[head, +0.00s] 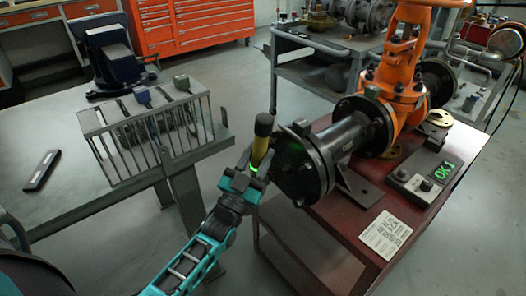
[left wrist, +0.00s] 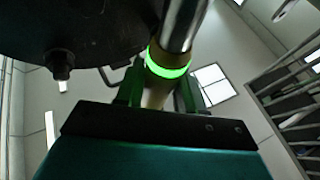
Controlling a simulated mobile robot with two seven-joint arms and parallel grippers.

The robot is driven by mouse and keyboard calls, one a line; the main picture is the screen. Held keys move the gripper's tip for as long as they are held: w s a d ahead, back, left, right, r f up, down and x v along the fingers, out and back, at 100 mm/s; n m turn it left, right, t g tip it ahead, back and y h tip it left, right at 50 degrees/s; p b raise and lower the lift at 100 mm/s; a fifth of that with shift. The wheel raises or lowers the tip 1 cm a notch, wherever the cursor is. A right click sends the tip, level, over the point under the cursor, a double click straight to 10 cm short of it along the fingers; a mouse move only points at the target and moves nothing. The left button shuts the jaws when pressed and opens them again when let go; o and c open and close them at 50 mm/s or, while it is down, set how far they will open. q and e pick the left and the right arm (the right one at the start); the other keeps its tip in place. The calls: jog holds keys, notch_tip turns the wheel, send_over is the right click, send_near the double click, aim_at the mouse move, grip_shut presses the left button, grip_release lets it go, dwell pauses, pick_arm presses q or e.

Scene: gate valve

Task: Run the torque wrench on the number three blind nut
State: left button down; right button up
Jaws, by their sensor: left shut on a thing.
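The torque wrench (head: 262,139) has a yellow grip with a black end and a lit green ring. My left gripper (head: 248,176) is shut on it at the front face of the blind flange (head: 297,172). In the left wrist view the wrench's glowing green ring (left wrist: 168,65) and metal shaft rise between the fingers, beside the dark flange disc (left wrist: 80,28). One stud with a nut (left wrist: 60,66) sticks out of that disc. The wrench's working end is hidden, so I cannot tell which nut it is on. My right gripper is out of view.
An orange gate valve (head: 400,75) and its pipe stand on a dark red cart (head: 330,245). A control box (head: 425,172) there shows a green "OK 1", near a printed card (head: 386,234). A slotted metal rack (head: 150,130) stands on the grey bench to the left.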

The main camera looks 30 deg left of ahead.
pick_arm(q)
jog(key=shift+s+a+r+p, duration=0.1)
jog(key=shift+s+a+p, duration=0.2)
jog(key=shift+s, duration=0.35)
jog(key=shift+s+a+r+p, duration=0.1)
jog(key=shift+s+a+p, duration=0.15)
jog(key=shift+s, duration=0.35)
